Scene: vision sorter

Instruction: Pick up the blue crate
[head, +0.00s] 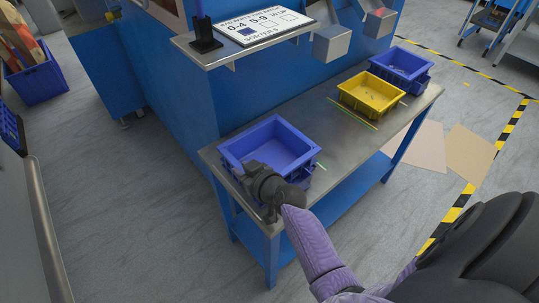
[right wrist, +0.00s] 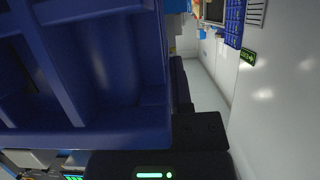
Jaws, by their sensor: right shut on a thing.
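The blue crate (head: 290,133) is at the near end of the metal-topped table (head: 335,130). It is open-topped and looks empty. My right gripper (head: 262,185) is at its near wall and is shut on it. In the right wrist view the blue crate (right wrist: 100,122) fills the left side, close against the dark gripper (right wrist: 190,130). I cannot tell whether the crate's base touches the table. The fingertips are partly hidden. My left gripper is not in view.
A yellow crate (head: 371,92) and another blue crate (head: 402,64) stand farther along the table. A shelf with a sign (head: 265,25) is above on the blue machine. A blue bin (head: 36,82) is at the far left. Black-yellow tape (head: 464,205) marks the floor at right.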

